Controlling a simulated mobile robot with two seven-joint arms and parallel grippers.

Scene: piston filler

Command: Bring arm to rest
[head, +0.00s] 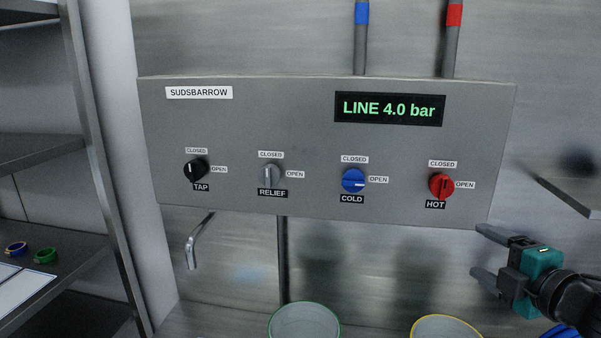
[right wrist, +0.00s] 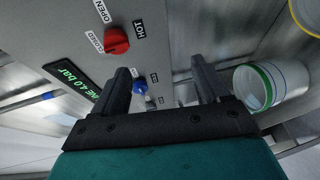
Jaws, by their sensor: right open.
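My right gripper (head: 482,251) is at the right of the head view, just right of and below the panel's lower right corner. Its two fingers are apart, with nothing between them. In the right wrist view the open jaws (right wrist: 160,75) point towards the panel, apart from the red HOT knob (right wrist: 117,40) and the blue COLD knob (right wrist: 140,87). In the head view the red knob (head: 441,186) looks upright, towards CLOSED. The blue knob (head: 353,181) has its white mark sideways, towards OPEN. My left gripper is not in view.
The grey panel (head: 300,140) also carries a black TAP knob (head: 196,169), a grey RELIEF knob (head: 271,174) and a display (head: 389,108) reading LINE 4.0 bar. A spout (head: 193,250) hangs below. Green-rimmed (head: 304,322) and yellow-rimmed (head: 447,327) containers stand below. Shelves (head: 45,152) are left.

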